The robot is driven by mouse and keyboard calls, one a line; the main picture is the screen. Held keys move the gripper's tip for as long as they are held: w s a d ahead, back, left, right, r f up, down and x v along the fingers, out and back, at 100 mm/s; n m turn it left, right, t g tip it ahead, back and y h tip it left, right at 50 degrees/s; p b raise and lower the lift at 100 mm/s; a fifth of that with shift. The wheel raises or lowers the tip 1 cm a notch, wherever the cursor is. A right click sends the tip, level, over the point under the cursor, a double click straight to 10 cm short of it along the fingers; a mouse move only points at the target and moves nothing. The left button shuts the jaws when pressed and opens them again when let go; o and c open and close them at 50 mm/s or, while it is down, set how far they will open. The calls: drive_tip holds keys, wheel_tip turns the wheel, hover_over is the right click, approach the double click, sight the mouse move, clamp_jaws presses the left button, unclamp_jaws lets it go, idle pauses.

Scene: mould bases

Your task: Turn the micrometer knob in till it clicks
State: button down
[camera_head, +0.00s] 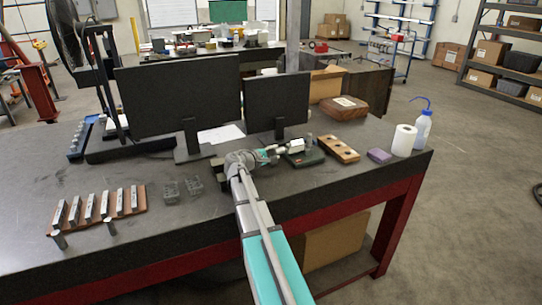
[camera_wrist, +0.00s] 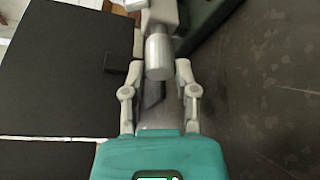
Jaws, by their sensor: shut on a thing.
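The micrometer (camera_head: 297,146) sits on the bench to the right of my gripper (camera_head: 268,155) in the head view, with a dark green base (camera_head: 306,157) under it. In the wrist view its silver cylindrical knob (camera_wrist: 158,56) lies between the two fingertips of my gripper (camera_wrist: 160,70). The gripper is shut on the knob, one finger on each side. The knob's end points toward the palm. The micrometer's scale is too small to read, and its measuring faces cannot be made out.
A wooden block with holes (camera_head: 339,149) stands right of the micrometer, then a purple block (camera_head: 379,155), a paper roll (camera_head: 404,140) and a wash bottle (camera_head: 422,130). Two monitors (camera_head: 277,102) stand behind.

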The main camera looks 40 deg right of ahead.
drive_tip(key=shift+w+r, duration=0.1)
drive_tip(key=shift+w, duration=0.15)
drive_tip(key=shift+c, duration=2.4)
unclamp_jaws()
drive_tip(key=shift+d, duration=0.1)
drive_tip(key=shift+o, duration=0.4)
drive_tip(key=shift+s, duration=0.1)
